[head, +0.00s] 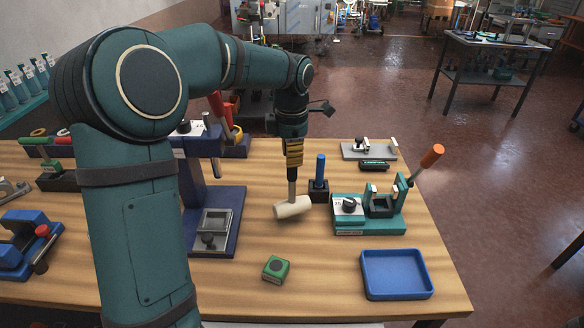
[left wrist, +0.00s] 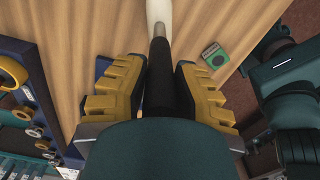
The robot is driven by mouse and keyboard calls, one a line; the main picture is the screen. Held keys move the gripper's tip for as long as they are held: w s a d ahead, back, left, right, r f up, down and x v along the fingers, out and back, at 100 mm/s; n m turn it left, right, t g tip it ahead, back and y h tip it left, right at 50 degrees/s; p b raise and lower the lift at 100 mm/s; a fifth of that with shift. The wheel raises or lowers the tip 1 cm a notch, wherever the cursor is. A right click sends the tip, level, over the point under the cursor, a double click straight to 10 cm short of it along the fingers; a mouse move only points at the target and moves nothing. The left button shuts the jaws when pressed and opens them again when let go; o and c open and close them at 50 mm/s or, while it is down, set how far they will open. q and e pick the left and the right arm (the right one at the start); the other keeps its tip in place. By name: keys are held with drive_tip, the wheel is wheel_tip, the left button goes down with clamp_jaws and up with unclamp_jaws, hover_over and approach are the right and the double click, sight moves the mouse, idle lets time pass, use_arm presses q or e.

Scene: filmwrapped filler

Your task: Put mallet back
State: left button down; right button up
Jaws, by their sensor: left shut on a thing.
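The mallet has a pale cream head (head: 292,207) and hangs head down from a brownish handle. My left gripper (head: 294,162) has yellow ridged fingers and is shut on the mallet's handle. In the left wrist view my left gripper (left wrist: 156,92) has its fingers on both sides of the dark handle grip (left wrist: 160,80), with part of the pale head (left wrist: 159,10) at the top edge. I cannot tell whether the head touches the wooden table. My right gripper is not in view.
A dark block with a blue-handled tool (head: 320,170) stands right beside the mallet. A teal fixture (head: 368,226) with an orange-knobbed lever, a blue tray (head: 396,275), a green block (head: 276,268) and a blue press (head: 225,235) surround it. The table's front middle is mostly clear.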

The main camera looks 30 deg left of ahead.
use_arm(q)
drive_tip(key=shift+f, duration=1.55)
drive_tip(key=shift+f+b, duration=0.1)
drive_tip(key=shift+b, duration=0.25)
drive_tip(key=c, duration=0.9)
unclamp_jaws()
drive_tip(key=shift+o, duration=0.2)
wheel_tip(320, 180, up, 12)
drive_tip(key=shift+r+p, duration=0.1)
drive_tip(key=shift+p, duration=1.15)
